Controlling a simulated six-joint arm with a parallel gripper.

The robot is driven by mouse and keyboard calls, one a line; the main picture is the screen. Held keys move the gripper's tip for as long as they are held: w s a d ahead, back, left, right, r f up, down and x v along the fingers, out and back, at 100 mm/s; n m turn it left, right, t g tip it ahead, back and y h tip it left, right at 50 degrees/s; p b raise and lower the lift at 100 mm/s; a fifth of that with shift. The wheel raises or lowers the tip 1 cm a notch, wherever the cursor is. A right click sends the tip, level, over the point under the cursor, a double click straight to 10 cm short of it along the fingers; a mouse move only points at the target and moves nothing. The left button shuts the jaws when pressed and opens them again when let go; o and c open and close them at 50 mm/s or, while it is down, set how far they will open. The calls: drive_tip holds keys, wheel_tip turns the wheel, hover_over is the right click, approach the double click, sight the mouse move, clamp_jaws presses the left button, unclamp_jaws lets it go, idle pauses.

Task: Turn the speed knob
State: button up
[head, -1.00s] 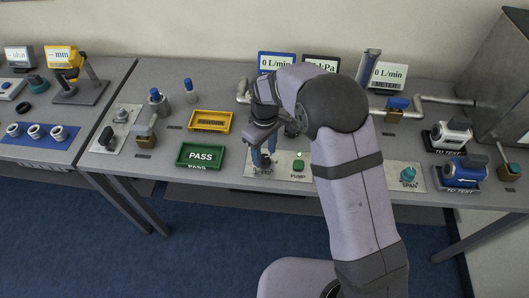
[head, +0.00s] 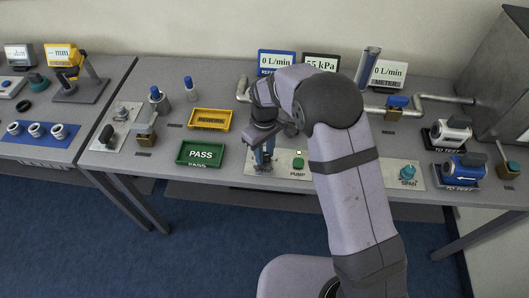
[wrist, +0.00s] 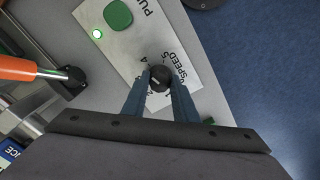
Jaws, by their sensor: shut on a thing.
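The speed knob (wrist: 158,74) is a small black round knob with a light pointer mark, on a pale panel (wrist: 128,48) lettered SPEED. My gripper (wrist: 160,84) is shut on the knob, one blue finger on each side of it. In the head view my gripper (head: 263,160) points down at the left end of the pump panel (head: 283,171), and the knob is hidden there by the fingers. The green pump button (wrist: 118,14) is on the same panel, with a small lit lamp (wrist: 97,34) beside it.
Displays at the back read 0 L/min (head: 276,62) and 55 kPa (head: 321,64). A green PASS tray (head: 201,154) and a yellow rework tray (head: 211,119) lie left of my gripper. A lever with an orange handle (wrist: 30,69) is close by in the wrist view.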

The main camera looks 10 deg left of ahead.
sight(265, 155)
drive_tip(key=shift+m, duration=0.6)
drive_tip(key=o, duration=1.1)
drive_tip(key=shift+c, duration=0.2)
drive_tip(key=shift+r, duration=0.15)
drive_tip(key=shift+r+b, duration=1.05)
drive_tip(key=shift+r, duration=2.5)
